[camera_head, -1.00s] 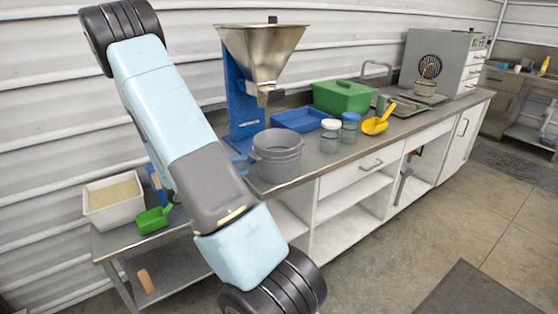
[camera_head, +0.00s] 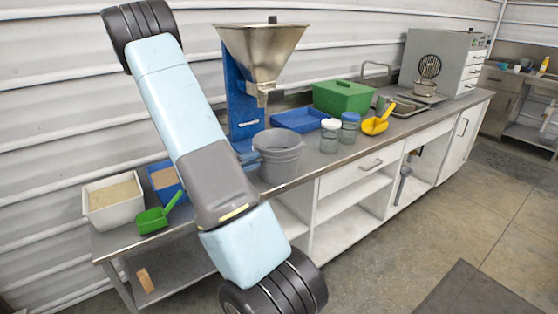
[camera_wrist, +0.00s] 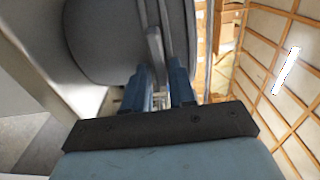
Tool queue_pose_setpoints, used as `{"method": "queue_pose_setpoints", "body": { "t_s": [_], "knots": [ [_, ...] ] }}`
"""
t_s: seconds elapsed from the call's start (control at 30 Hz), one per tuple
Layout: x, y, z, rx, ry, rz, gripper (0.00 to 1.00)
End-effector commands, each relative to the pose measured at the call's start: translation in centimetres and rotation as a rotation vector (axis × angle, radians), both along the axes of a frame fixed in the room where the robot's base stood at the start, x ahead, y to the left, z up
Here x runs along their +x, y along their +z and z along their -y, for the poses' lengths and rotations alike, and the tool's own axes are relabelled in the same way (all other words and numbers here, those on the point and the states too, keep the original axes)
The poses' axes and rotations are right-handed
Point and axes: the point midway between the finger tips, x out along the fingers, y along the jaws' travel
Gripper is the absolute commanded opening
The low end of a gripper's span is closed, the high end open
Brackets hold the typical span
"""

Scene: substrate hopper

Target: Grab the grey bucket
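The grey bucket (camera_head: 280,163) stands on the near left part of the steel worktop, below the hopper. My gripper (camera_head: 246,156) is at the bucket's left side, mostly hidden behind my forearm. In the wrist view the grey bucket (camera_wrist: 100,45) fills the upper middle. My gripper's two blue fingers (camera_wrist: 165,85) are apart, with a gap between them, close to the bucket wall. A narrow grey bar, which looks like part of the bucket's handle, runs down towards the gap. I cannot tell whether the fingers touch it.
The steel hopper (camera_head: 262,50) on its blue stand is just above and behind the bucket. Two lidded jars (camera_head: 331,137), a yellow scoop (camera_head: 376,125), a blue tray (camera_head: 300,119) and a green box (camera_head: 342,97) stand to the right. A white tub (camera_head: 113,203) and green scoop (camera_head: 155,217) are left.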

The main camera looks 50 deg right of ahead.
Motion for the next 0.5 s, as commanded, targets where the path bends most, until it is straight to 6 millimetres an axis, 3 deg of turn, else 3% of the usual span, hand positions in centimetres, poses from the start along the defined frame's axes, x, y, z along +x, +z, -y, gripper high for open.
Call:
{"method": "queue_pose_setpoints", "body": {
  "t_s": [0.23, 0.5],
  "knots": [
    [0.01, -0.02, -0.03, 0.0, 0.0, 0.0, 0.01],
    [-0.01, -0.08, -0.05, 0.002, 0.0, 0.0, 0.0]
  ]
}}
